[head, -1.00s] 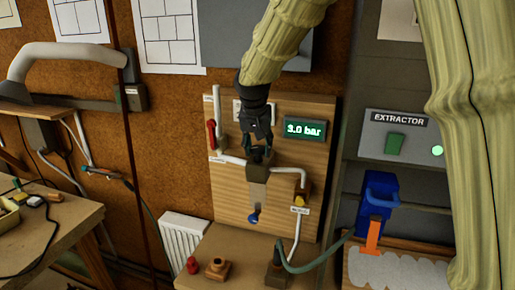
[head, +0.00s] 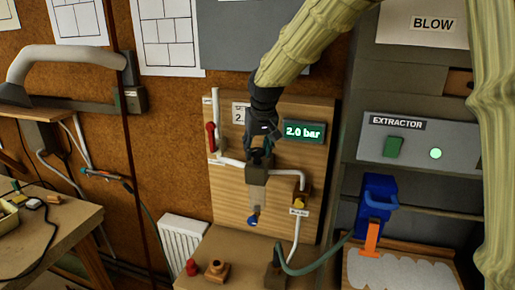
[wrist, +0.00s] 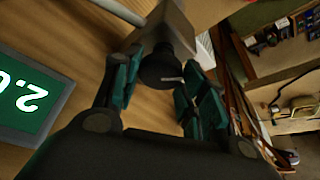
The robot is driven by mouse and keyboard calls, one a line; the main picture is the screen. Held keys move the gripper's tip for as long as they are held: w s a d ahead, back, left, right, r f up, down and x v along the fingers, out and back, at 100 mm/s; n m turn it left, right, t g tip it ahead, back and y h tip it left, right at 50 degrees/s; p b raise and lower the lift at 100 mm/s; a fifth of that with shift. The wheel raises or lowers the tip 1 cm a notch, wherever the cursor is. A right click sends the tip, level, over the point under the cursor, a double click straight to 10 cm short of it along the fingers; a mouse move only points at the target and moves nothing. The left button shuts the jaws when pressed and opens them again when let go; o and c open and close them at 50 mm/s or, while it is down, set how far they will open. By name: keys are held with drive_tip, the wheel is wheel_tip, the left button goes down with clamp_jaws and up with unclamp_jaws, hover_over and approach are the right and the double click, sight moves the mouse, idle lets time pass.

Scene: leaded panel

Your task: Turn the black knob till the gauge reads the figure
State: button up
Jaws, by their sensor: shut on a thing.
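My gripper (head: 260,155) is shut on the knob, with one finger on each side in the wrist view. A white card (head: 239,113) behind my gripper shows a "2."; the rest of its figure is hidden.
A red lever (head: 211,136) is left of my gripper on the panel, and a yellow valve (head: 299,201) is lower right. A clear bowl with a blue drain (head: 252,220) hangs under the regulator. The extractor box (head: 420,140) stands to the right.

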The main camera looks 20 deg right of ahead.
drive_tip(key=shift+w+r, duration=0.1)
drive_tip(key=shift+r, duration=0.15)
drive_tip(key=o, duration=0.9)
drive_tip(key=shift+c, duration=0.2)
drive_tip(key=shift+o, duration=0.8)
drive_tip(key=shift+f, duration=0.1)
drive_tip(key=v, duration=1.2)
